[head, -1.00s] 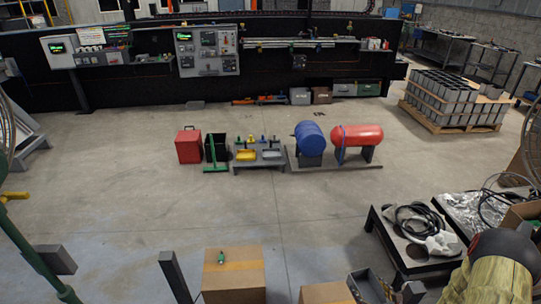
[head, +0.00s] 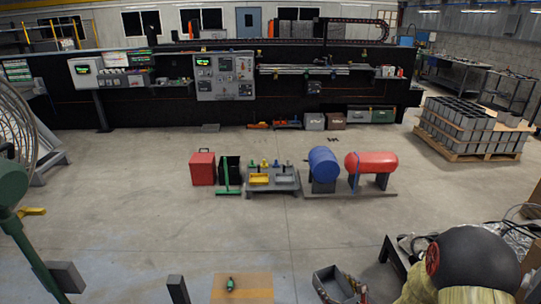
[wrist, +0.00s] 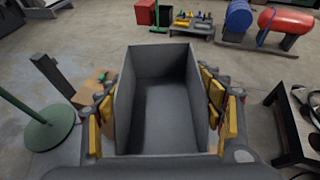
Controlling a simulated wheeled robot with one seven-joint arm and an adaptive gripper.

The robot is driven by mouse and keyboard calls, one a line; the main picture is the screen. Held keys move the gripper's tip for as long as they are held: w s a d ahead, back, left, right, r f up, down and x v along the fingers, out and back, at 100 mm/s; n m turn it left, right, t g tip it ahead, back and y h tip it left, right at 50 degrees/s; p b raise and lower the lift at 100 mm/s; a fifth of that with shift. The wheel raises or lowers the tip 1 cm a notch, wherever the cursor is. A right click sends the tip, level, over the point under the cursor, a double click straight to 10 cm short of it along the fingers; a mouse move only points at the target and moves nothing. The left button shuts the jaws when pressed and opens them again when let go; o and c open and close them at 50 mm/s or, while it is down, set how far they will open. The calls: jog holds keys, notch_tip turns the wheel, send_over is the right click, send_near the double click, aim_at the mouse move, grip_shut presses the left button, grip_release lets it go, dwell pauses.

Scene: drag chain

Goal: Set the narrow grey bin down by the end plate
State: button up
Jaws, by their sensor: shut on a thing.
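The narrow grey bin (wrist: 168,105) is an open-topped, empty box in the middle of the wrist view. My gripper (wrist: 160,122) has yellow-padded fingers on both long sides of the bin and is shut on it. In the head view the bin (head: 331,284) shows at the bottom edge, right of centre, with my gripper (head: 352,292) partly cut off by the frame. The bin is above the floor. I cannot pick out the end plate in either view; a dark drag chain (head: 350,27) runs along the top of the far black wall.
A carton (head: 242,288) with a small green item on it stands left of the bin. A green stand (wrist: 50,128) and a dark post (head: 177,289) are further left. A red case, a tool platform and blue and red tanks (head: 371,161) stand mid-floor. The floor between is clear.

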notch_tip(320, 180, up, 7)
jog(key=w+m+h, duration=0.1)
jog(key=w, duration=0.1)
notch_tip(320, 180, up, 7)
send_over(332, 289)
jog(key=w+a, duration=0.1)
jog(key=a, duration=0.1)
jog(key=shift+w+a+r, duration=0.1)
jog(key=shift+a+r, duration=0.35)
